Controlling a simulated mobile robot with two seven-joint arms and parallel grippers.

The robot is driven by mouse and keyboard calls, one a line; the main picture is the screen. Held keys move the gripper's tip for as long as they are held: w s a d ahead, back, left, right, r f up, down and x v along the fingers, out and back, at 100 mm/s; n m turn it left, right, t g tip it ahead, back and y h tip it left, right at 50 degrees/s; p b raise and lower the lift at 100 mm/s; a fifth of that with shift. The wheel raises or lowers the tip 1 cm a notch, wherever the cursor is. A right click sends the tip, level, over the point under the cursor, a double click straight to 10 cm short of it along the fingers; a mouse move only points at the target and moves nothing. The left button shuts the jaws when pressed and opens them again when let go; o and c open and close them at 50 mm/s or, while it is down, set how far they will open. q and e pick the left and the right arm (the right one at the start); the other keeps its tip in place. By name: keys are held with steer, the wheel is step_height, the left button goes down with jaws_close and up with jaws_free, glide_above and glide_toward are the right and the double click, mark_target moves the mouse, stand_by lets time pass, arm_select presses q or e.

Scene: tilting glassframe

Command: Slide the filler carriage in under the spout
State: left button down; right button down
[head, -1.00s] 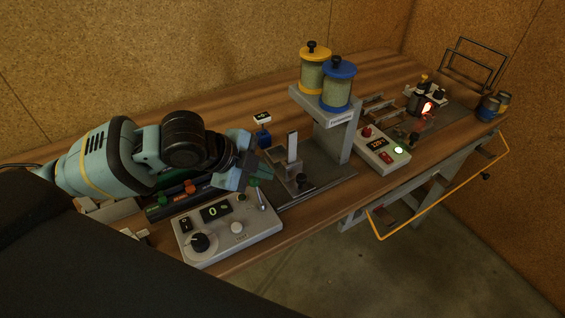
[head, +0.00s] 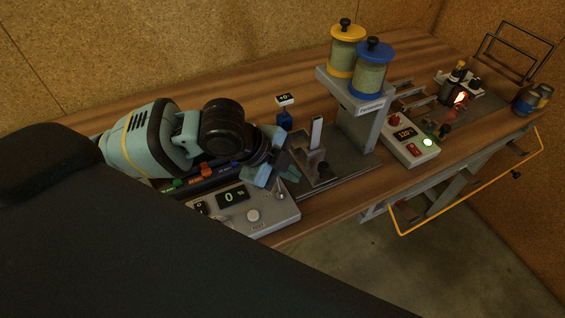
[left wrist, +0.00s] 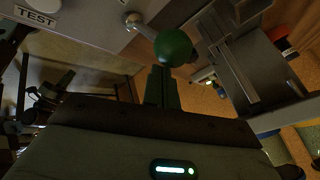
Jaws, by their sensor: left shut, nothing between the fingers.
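The filler carriage (head: 317,134) is a small grey slide with an upright plate and a black knob (head: 323,167). In the head view it stands on rails to the left of the filler tower (head: 358,126), apart from its column. The spout under the tower's head cannot be made out. My left gripper (head: 287,172) is shut and empty, left of the carriage and above the right end of the control box. In the left wrist view its fingers (left wrist: 160,86) point at a green ball (left wrist: 173,47); contact cannot be told. My right gripper is not in view.
The control box (head: 245,209) with a display and metal lever lies below my gripper. A blue stand (head: 285,119) with a small display is behind it. Yellow (head: 346,52) and blue-lidded (head: 372,70) jars top the tower. Another control box (head: 412,141) stands to its right.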

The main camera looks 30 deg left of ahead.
mark_target(310, 152)
arm_select(q)
steer(key=x, duration=0.5)
steer(key=shift+w+r, duration=0.1)
steer(key=shift+w+d+r, duration=0.1)
steer(key=shift+w, duration=0.95)
steer(key=shift+w+d, duration=0.1)
steer(key=shift+w, duration=0.6)
